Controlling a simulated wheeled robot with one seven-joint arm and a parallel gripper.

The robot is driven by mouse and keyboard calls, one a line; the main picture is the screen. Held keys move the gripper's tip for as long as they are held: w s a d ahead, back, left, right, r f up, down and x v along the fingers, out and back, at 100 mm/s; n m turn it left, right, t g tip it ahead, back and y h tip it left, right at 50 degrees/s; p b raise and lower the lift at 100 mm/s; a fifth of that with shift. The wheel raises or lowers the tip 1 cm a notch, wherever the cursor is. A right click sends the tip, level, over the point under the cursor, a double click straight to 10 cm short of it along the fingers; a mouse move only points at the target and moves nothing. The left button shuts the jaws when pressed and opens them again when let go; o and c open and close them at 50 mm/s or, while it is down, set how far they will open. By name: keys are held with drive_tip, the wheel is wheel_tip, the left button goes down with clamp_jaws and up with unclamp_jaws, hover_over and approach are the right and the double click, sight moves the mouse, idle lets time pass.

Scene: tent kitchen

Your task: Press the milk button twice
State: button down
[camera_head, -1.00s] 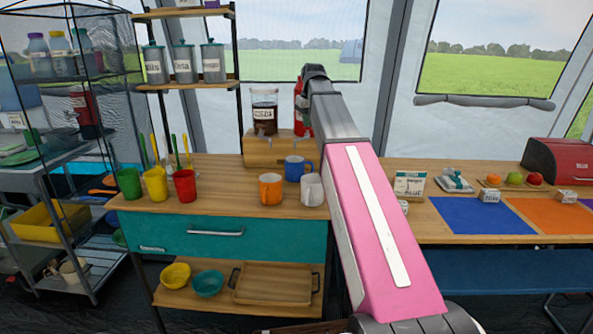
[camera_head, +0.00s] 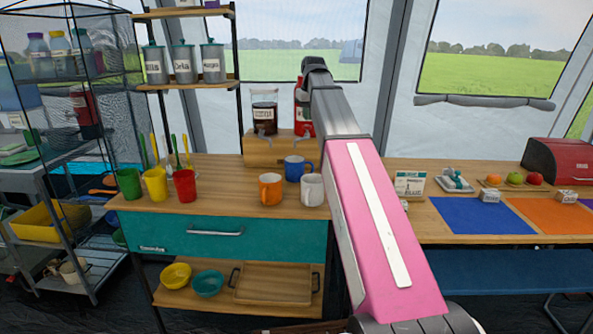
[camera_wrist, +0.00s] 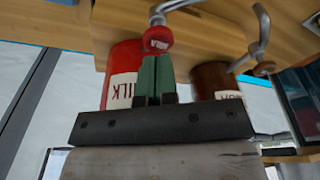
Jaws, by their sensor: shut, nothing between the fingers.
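The red milk dispenser (camera_head: 301,92) stands on a wooden stand, partly hidden behind my arm in the head view. In the wrist view the picture is turned over, and the red container with its white MILK label (camera_wrist: 121,90) is at left. A small round red button (camera_wrist: 158,40) with a white label is at the top middle, by a metal tap. My gripper (camera_wrist: 154,58) is shut and empty. Its green fingertips point at the button and appear very close to it. I cannot tell whether they touch. The head view hides the fingers.
A dark drink dispenser (camera_head: 264,112) stands just left of the milk one, with its own metal tap (camera_wrist: 259,45). An orange mug (camera_head: 270,190), a blue mug (camera_head: 295,168) and a white mug (camera_head: 312,190) stand on the counter before the wooden stand (camera_head: 262,150).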

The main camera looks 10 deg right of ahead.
wheel_tip(320, 180, up, 6)
idle(0.8)
